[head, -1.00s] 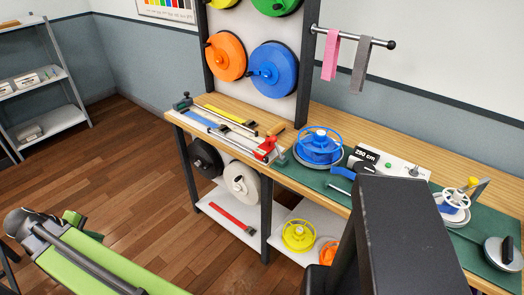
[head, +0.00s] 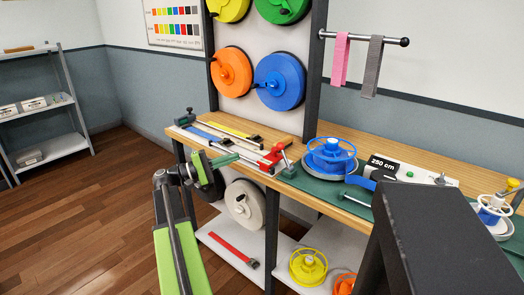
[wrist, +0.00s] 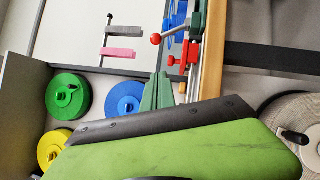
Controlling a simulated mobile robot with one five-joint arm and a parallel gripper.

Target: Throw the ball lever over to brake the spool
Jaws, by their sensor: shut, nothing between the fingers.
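A lever with a red ball (wrist: 156,38) shows in the wrist view, its shaft running to a green and grey fitting. In the wrist view the ball is beyond the fingertips.
A board with rails and a yellow strip (head: 228,128) lies behind my gripper. Reels hang on the upright panel (head: 240,100). My dark column hides part of the bench.

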